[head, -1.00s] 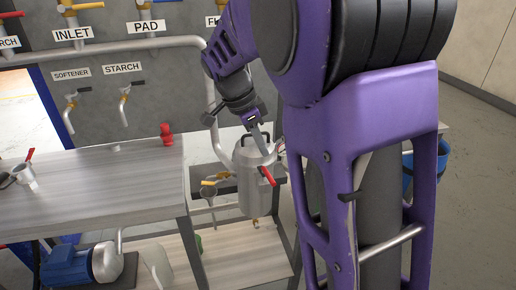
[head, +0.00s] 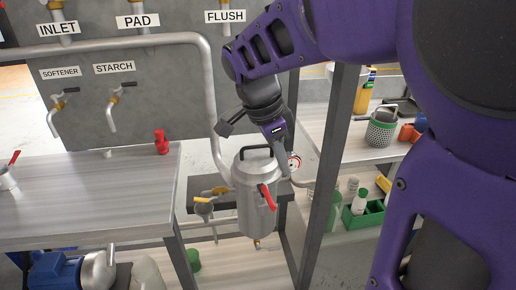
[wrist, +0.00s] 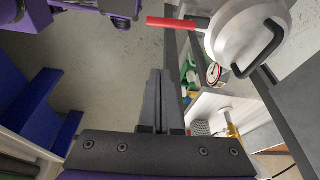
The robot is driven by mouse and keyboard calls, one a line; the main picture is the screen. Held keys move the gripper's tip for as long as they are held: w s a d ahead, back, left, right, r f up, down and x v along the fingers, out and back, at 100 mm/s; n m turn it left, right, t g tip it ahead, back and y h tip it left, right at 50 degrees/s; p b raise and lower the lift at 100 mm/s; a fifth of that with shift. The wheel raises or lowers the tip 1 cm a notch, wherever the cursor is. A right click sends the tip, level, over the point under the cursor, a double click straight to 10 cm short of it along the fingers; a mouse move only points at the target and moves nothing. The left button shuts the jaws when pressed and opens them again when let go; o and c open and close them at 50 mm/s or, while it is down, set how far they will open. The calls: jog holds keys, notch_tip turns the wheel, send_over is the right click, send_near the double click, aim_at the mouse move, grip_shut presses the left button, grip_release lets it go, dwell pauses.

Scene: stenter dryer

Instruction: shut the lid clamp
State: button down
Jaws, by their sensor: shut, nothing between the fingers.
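The lid clamp's red lever (head: 267,198) is on the near side of a grey metal canister (head: 250,212) in the head view. In the wrist view the red lever (wrist: 178,22) sticks straight out from the rim of the canister's round lid (wrist: 238,38). The lid carries a black handle (head: 257,150). My gripper (head: 284,170) is just right of the canister in the head view, its tips partly hard to make out. In the wrist view my gripper (wrist: 160,72) is shut and empty, below and apart from the lever.
A dark post (head: 328,165) stands right of the canister. A bench (head: 80,200) with a red fitting (head: 161,142) is at the left. A pipe (head: 214,100) runs down behind the canister. A pressure gauge (head: 294,162) sits close by my gripper.

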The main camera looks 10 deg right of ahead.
aim_at(270, 199)
jog(key=b+x, duration=0.2)
jog(key=x, duration=0.8)
jog(key=shift+s+a+r, duration=0.15)
jog(key=shift+a+r, duration=0.05)
jog(key=shift+a, duration=0.85)
jog(key=shift+s+a+r, duration=0.1)
jog(key=shift+a+r, duration=0.1)
jog(key=shift+a, duration=0.85)
jog(key=shift+s+a+r+m, duration=0.1)
jog(key=shift+a+m, duration=0.3)
jog(key=shift+a, duration=0.35)
